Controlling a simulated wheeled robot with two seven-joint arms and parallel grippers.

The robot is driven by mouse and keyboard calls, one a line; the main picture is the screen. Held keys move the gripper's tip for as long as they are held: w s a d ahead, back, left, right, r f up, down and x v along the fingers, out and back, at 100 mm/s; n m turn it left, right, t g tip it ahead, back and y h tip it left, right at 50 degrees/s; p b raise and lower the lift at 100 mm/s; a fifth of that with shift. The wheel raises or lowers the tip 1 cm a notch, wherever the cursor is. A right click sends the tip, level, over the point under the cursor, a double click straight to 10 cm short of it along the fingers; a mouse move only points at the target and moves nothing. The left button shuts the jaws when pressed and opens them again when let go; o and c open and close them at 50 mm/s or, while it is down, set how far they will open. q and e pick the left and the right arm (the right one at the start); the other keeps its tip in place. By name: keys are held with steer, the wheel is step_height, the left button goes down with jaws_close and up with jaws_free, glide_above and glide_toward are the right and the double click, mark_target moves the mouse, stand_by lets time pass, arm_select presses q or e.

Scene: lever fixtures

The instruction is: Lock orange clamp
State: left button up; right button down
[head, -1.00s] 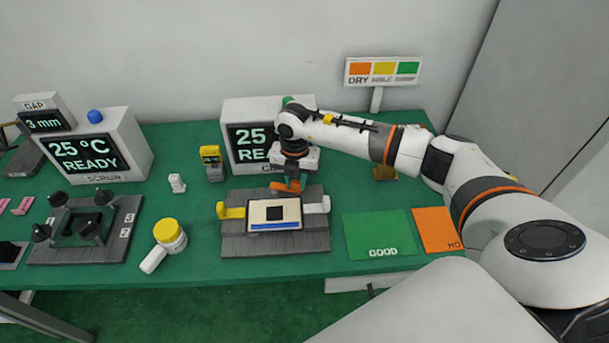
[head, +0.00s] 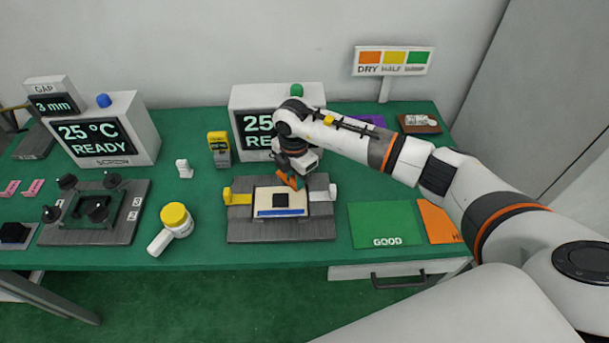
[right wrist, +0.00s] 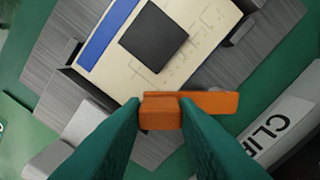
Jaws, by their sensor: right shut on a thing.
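The orange clamp (head: 287,180) is at the back edge of a grey fixture (head: 240,235), partly hidden by my right gripper in the head view. In the right wrist view the orange clamp (right wrist: 212,103) is a bar with a block at one end. My right gripper (right wrist: 160,108) has its two dark green fingers shut on that block. A cream board (head: 300,203) with a black square and a blue strip lies in the fixture, in front of the clamp. The left gripper is not in view.
A yellow clamp (head: 237,198) and a white clamp (head: 322,193) flank the board. A display box (head: 250,97) stands behind.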

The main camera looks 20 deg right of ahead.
mark_target(294, 179)
stand_by(0.4)
steer(key=c, duration=1.1)
jaws_free()
step_height(294, 179, up, 12)
steer(key=shift+r+b, duration=0.1)
steer(key=shift+b, duration=1.15)
steer(key=shift+a, duration=0.1)
